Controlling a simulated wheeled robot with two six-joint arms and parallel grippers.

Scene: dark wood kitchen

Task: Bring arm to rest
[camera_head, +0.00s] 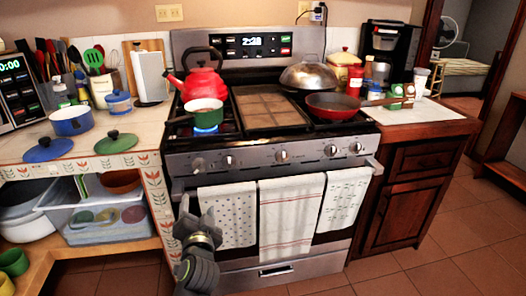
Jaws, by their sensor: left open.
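My left gripper (196,213) is in front of the stove (225,165), at the left side of the oven door. It points upward beside a dotted towel (229,216) and is open, with nothing seen between its fingers. I cannot tell whether it touches the towel or the door. My right gripper does not show in the head view.
A green pot (204,112) sits over a lit blue flame, in front of a red kettle (202,82). A red pan (345,104) is at the right of the stove. A blue pot (71,121) stands on the left counter. The floor (420,262) at right is clear.

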